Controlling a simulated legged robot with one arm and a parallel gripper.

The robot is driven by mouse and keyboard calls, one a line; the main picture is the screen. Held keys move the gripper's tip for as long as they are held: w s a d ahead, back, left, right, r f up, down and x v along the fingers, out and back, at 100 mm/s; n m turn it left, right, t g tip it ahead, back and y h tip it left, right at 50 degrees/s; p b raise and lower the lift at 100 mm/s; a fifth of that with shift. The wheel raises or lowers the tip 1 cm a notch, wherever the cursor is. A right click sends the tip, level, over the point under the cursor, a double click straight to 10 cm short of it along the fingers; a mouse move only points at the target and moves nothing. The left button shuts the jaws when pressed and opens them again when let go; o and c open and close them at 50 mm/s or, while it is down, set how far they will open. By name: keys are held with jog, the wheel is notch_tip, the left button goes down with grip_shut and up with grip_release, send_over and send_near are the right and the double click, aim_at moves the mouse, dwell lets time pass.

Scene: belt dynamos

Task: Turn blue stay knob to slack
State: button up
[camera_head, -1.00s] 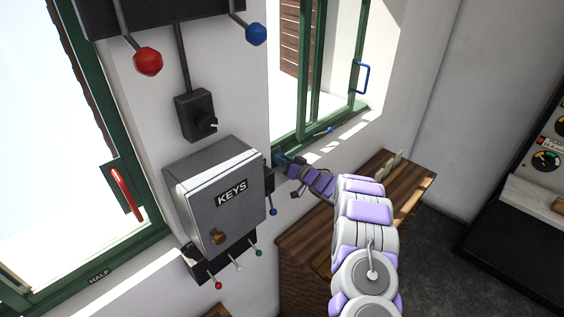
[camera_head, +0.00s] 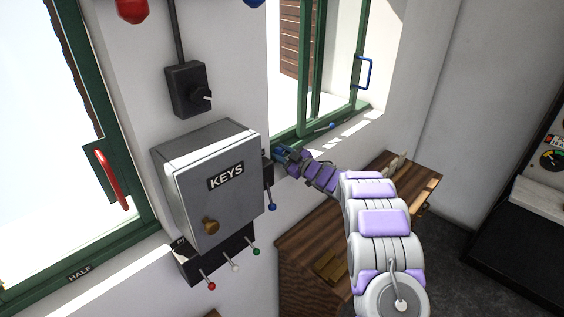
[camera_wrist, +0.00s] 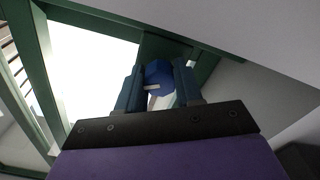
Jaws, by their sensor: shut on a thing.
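The blue stay knob (camera_wrist: 158,77) shows in the wrist view between the two fingers of my gripper (camera_wrist: 158,88), with a pale mark on its face. The fingers are shut on it, one on each side. Behind it is the green window frame (camera_wrist: 165,45). In the head view my gripper (camera_head: 282,155) is at the lower left corner of the right-hand green window, by the wall edge. There the knob is hidden by the gripper and wrist.
A grey KEYS box (camera_head: 208,190) hangs on the wall left of my gripper. A lever with a blue ball (camera_head: 272,207) is just below it. A wooden cabinet (camera_head: 310,240) stands under my arm. A blue window handle (camera_head: 364,72) is at upper right.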

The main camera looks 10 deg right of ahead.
jog(key=n+b, duration=0.4)
jog(key=b, duration=0.1)
jog(key=shift+f+n, duration=0.3)
jog(key=shift+f, duration=0.05)
jog(key=n+b, duration=0.4)
jog(key=b, duration=0.1)
jog(key=shift+d, duration=0.1)
jog(key=shift+r+n+b, duration=0.15)
jog(key=shift+n+b, duration=1.55)
jog(key=shift+n, duration=0.2)
jog(key=o, duration=1)
jog(key=shift+w, duration=0.1)
jog(key=shift+o, duration=0.2)
jog(key=shift+r, duration=0.15)
